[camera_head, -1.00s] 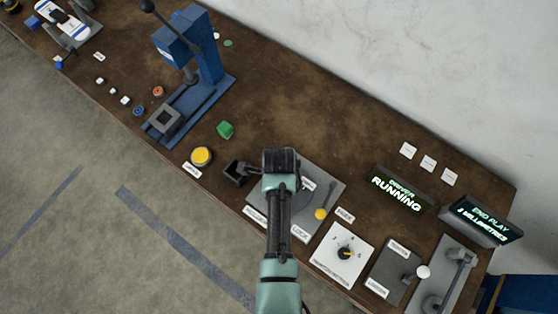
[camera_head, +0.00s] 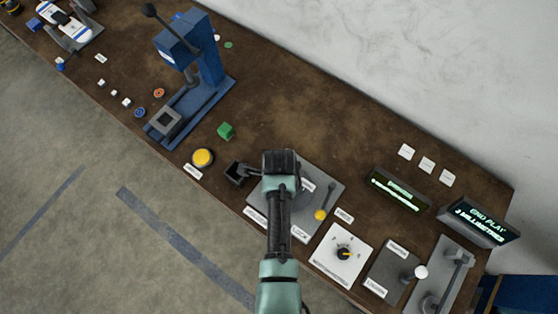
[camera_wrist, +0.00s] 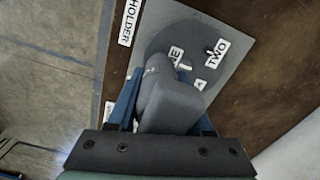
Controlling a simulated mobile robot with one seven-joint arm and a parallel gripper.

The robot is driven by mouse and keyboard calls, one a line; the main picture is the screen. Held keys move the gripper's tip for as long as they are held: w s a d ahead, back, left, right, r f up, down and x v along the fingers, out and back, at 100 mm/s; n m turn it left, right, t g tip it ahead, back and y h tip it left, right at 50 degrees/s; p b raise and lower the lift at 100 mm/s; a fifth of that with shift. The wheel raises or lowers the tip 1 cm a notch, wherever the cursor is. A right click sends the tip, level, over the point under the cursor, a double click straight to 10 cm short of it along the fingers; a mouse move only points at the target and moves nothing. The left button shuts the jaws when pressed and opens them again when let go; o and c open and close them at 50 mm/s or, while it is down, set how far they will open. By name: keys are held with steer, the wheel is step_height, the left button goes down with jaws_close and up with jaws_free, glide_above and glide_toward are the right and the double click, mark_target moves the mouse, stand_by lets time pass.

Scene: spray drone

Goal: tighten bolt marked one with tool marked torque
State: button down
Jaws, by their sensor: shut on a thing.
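My gripper (camera_wrist: 157,82) is shut on a grey tool (camera_wrist: 172,105), whose body sits between the blue fingers in the wrist view. Any marking on the tool cannot be read. The tool's far end is over a round dark grey disc (camera_wrist: 196,34) on a light grey plate (camera_wrist: 222,73). A partly covered label ending in "NE" (camera_wrist: 175,54) is beside the tool's tip; the bolt there is hidden. A label "TWO" (camera_wrist: 216,53) stands by a small bolt further right. In the head view my arm covers much of the plate (camera_head: 333,181).
A yellow-knobbed lever (camera_head: 320,214) is right of the disc. A dark holder (camera_head: 236,173) and yellow button (camera_head: 203,158) are left. A white dial panel (camera_head: 335,270), driver display (camera_head: 397,190) and end play display (camera_head: 478,221) stand right. The back middle of the bench is clear.

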steer(key=shift+w+r+p, duration=0.1)
steer(key=shift+r+p, duration=1.15)
steer(key=shift+r, duration=2)
